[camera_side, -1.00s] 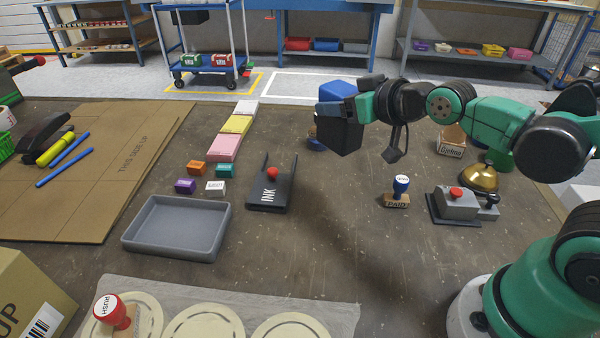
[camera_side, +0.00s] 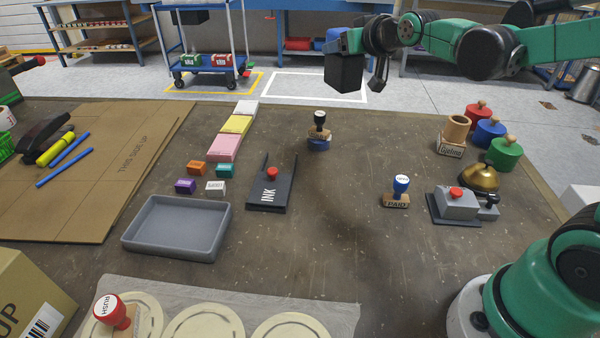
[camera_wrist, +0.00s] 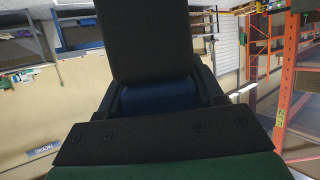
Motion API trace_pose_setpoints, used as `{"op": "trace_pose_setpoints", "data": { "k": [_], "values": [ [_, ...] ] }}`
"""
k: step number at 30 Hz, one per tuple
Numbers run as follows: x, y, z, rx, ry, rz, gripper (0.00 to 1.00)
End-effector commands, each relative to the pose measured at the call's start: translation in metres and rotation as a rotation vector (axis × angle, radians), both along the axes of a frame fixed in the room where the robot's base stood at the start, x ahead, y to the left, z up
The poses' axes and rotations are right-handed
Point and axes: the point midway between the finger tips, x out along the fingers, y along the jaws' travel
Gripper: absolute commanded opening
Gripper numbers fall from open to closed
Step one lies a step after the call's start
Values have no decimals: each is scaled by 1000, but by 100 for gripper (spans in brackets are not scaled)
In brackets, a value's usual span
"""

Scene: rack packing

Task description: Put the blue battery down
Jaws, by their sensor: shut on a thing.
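In the side view my gripper (camera_side: 352,46) is raised well above the far edge of the table. It is shut on a boxy thing with a dark body and a blue part, which I take to be the blue battery (camera_side: 344,74). The dark body hangs below the jaws, clear of the table. In the wrist view the battery's dark body (camera_wrist: 155,40) fills the middle, with a dark blue band nearer the wrist. The battery's far side is hidden.
Below stands a black-knobbed stamp (camera_side: 319,122). An ink pad (camera_side: 270,190), grey tray (camera_side: 180,225), PAID stamp (camera_side: 397,192) and bell (camera_side: 479,178) stand nearer. Knobbed red, blue and green pieces (camera_side: 505,152) are at right. The table's middle has bare room.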

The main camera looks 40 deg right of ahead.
Motion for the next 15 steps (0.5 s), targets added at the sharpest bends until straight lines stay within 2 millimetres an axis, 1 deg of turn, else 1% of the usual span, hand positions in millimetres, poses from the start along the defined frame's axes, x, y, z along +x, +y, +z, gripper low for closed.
{"op": "trace_pose_setpoints", "data": {
  "k": [1,3,7,9,12,14,15],
  "values": [
    [12,-19,6,0,-1,-37,0],
    [25,-41,12,0,-2,-80,0],
    [41,-75,19,-1,-2,-142,0],
    [46,-87,21,0,-2,-162,0],
    [50,-97,21,0,-2,-180,0],
    [51,-100,15,0,-2,-183,0],
    [51,-100,9,0,-2,-184,0]
  ]
}}
